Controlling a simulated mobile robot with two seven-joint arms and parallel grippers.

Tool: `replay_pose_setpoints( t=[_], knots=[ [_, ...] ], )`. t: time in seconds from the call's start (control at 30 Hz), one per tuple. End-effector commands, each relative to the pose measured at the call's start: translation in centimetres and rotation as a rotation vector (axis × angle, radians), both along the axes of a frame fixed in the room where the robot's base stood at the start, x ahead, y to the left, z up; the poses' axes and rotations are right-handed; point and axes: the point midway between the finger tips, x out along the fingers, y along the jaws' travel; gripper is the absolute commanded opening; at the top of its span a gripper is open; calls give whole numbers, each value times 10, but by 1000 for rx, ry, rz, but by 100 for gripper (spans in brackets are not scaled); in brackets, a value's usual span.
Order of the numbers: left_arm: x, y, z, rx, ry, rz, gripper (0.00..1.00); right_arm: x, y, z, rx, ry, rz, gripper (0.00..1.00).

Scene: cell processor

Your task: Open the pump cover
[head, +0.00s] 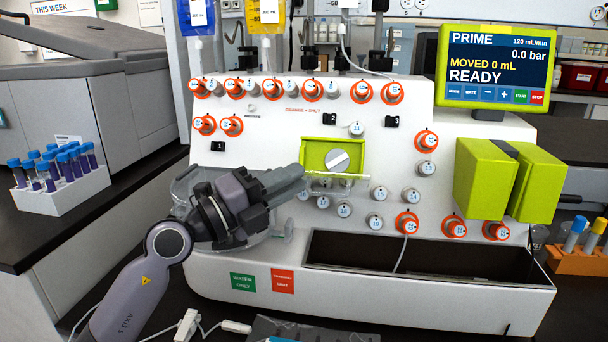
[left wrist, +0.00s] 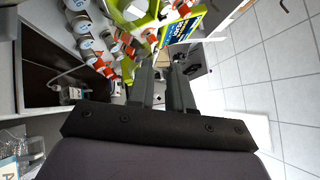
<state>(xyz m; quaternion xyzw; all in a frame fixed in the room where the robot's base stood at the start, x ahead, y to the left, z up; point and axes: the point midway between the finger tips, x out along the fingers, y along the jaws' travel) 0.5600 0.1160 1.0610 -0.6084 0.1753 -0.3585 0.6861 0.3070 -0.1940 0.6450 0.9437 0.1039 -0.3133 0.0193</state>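The pump is a lime-green square frame (head: 308,150) around a grey round knob with a white bar (head: 338,160), on the white machine's front in the head view. A clear flap (head: 345,183) sticks out along the frame's lower edge; I take it for the pump cover. My left gripper (head: 302,179) reaches in from the left, its fingertips at the flap's left end. Whether they touch it I cannot tell. In the left wrist view the fingers (left wrist: 161,84) are parallel with a narrow empty gap. My right gripper is not in view.
A clear round housing (head: 182,187) lies behind my left wrist. Orange-ringed and white knobs surround the pump. A pair of lime-green blocks (head: 485,180) and a screen (head: 495,70) reading READY stand to the right. An open dark tray (head: 430,290) is below.

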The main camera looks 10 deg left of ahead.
Motion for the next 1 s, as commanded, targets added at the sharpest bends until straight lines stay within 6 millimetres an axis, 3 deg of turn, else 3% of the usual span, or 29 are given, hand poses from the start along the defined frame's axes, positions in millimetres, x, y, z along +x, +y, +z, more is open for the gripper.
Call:
replay_pose_setpoints(
  t=[0.37,1.0],
  knots=[
    [-2,3,-1,1,-1,0,20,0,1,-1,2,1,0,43],
    [-16,33,-33,0,10,0,20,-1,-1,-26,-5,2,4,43]
  ],
)
